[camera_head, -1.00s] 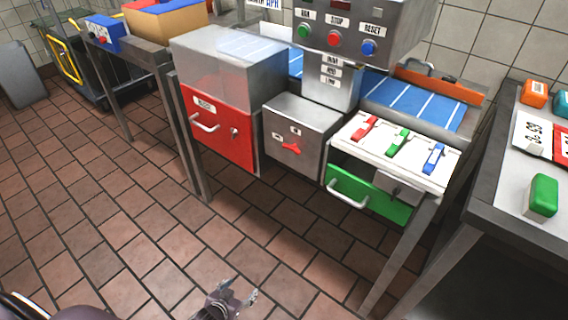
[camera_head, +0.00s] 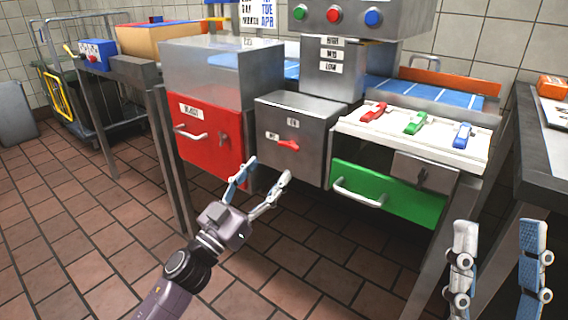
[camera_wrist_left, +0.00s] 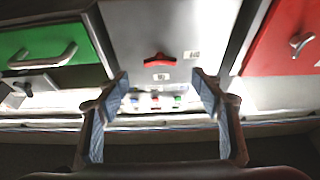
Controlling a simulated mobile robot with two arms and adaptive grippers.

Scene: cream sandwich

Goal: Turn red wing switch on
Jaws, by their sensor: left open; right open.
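The red wing switch (camera_head: 288,145) is on the front of a grey metal box (camera_head: 318,150), between the red and green drawers. Two small labels sit beside and above it, too small to read surely. The switch also shows in the left wrist view (camera_wrist_left: 160,60), ahead of the fingers. My left gripper (camera_head: 264,180) is open and empty, just below and in front of the box, apart from the switch. The left wrist view shows its two fingers (camera_wrist_left: 160,95) spread wide. My right gripper (camera_head: 498,228) is open and empty at the lower right.
The red drawer (camera_head: 205,137) with a handle and knob is left of the box. The green drawer (camera_head: 388,193) sticks out at the right, below a white panel (camera_head: 350,123) with coloured switches. A dark side table (camera_head: 540,140) stands at the right. The tiled floor in front is clear.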

